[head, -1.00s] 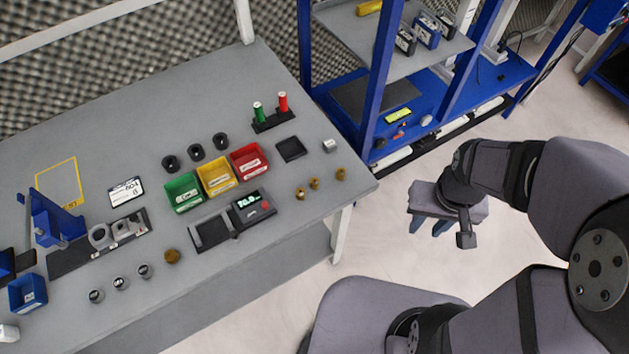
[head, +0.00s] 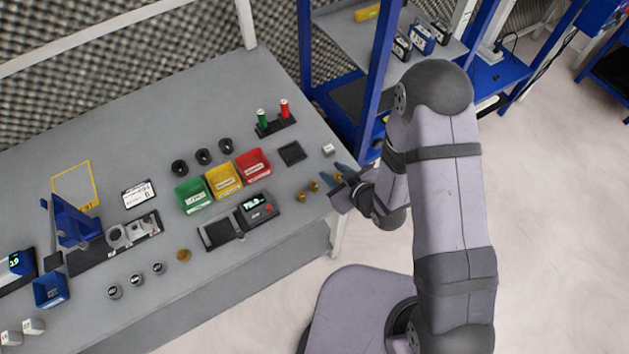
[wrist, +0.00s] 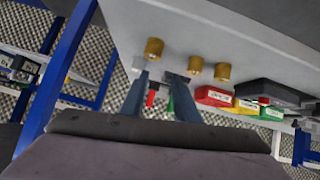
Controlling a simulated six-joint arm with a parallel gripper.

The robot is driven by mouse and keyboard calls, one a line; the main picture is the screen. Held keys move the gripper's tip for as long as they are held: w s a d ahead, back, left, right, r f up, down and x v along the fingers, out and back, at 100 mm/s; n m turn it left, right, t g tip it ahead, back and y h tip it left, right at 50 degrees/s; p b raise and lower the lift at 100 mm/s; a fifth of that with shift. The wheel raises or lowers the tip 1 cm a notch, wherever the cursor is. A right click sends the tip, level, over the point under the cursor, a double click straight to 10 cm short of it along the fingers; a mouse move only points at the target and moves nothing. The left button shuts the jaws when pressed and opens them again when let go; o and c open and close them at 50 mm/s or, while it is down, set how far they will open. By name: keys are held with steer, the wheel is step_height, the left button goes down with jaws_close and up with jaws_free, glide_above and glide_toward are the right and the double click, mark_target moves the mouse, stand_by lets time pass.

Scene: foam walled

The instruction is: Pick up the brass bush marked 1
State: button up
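Three small brass bushes stand near the right front corner of the grey bench: one on the left (head: 301,196), one in the middle (head: 314,186) and one at the right (head: 338,177) by my gripper. In the wrist view they show as a near bush (wrist: 153,48), a middle one (wrist: 195,66) and a far one (wrist: 222,71). No mark on them is readable, so I cannot tell which is 1. My gripper (wrist: 160,78) is open, its two blue-grey fingers apart with nothing held. The nearest bush appears just beyond the fingertips. Contact is not visible.
Another brass piece (head: 183,255) stands further left. Green (head: 193,196), yellow (head: 223,179) and red (head: 252,165) bins and a scale (head: 257,209) are left of the bushes. A small white block (head: 328,149) lies behind them. A blue rack post (head: 377,80) rises behind my arm.

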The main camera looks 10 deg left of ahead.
mark_target(317, 187)
steer(key=s+a+y+p, duration=0.1)
steer(key=s, duration=0.1)
steer(key=s+y+p, duration=0.1)
steer(key=s+a+p, duration=0.1)
steer(key=s, duration=0.1)
steer(key=shift+s+a+r+t+y, duration=0.25)
steer(key=shift+s+a+t+y, duration=0.05)
steer(key=shift+s+t+y, duration=0.1)
steer(key=d, duration=0.1)
steer(key=s+d+m+p, duration=0.1)
steer(key=s+d+t+p, duration=0.1)
steer(key=shift+f+m+h, duration=0.3)
steer(key=shift+f, duration=0.05)
steer(key=shift+s+f+b+x, duration=0.15)
steer(key=shift+b+x, duration=0.25)
steer(key=shift+x, duration=0.5)
steer(key=shift+f+b+x, duration=0.25)
steer(key=shift+b+x, duration=0.2)
steer(key=shift+x, duration=0.45)
steer(key=shift+s+f+b+x, duration=0.15)
steer(key=shift+b+x, duration=0.25)
steer(key=shift+x, duration=0.5)
steer(key=shift+w+a+f, duration=0.2)
steer(key=shift+w, duration=0.35)
jaws_close()
